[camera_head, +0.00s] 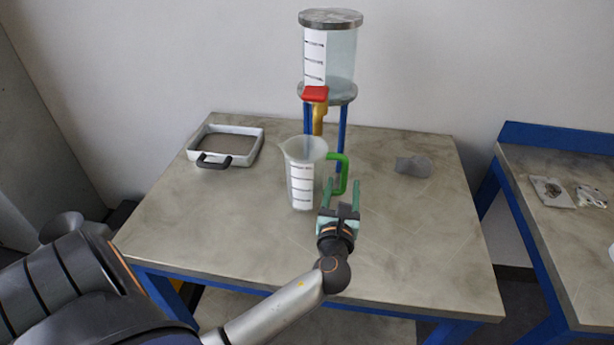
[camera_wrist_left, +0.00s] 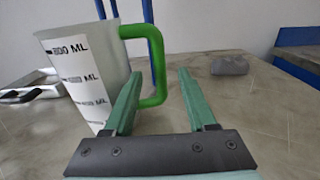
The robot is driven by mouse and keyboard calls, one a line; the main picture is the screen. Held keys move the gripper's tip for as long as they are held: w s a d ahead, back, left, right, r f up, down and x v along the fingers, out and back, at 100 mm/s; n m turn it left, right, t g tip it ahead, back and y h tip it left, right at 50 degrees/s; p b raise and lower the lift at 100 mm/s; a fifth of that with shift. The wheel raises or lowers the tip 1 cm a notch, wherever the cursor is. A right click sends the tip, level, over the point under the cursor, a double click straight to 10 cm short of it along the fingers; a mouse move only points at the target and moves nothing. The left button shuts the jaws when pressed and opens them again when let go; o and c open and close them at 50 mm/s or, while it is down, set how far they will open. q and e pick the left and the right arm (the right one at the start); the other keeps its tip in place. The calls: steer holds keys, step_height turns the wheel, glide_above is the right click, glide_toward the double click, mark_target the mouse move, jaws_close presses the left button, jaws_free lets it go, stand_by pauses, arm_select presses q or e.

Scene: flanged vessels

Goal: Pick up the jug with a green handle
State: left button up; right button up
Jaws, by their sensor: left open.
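The jug (camera_head: 302,178) is translucent with a white measuring scale and stands upright on the table. Its green handle (camera_head: 339,172) is on its right side. My left gripper (camera_head: 341,186) is open, with its green fingers pointing at the handle from the near side. In the left wrist view the jug (camera_wrist_left: 85,75) is at the left. There the handle (camera_wrist_left: 158,65) reaches in between the two fingers of the gripper (camera_wrist_left: 157,92), nearer the left finger. I cannot tell whether they touch. My right gripper is not in view.
The table (camera_head: 230,235) has free room in front. A vessel on blue legs with a red-handled valve (camera_head: 315,94) stands behind the jug. A white tray with a black handle (camera_head: 228,146) is at the left. A grey lump (camera_head: 413,166) lies at the right. Another table (camera_head: 560,165) stands further right.

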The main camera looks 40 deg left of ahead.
mark_target(345, 165)
arm_select(q)
steer(key=x, duration=0.7)
steer(key=shift+w+a+r, duration=0.15)
steer(key=shift+w, duration=0.1)
steer(key=shift+c, duration=0.4)
jaws_close()
steer(key=shift+r, duration=0.1)
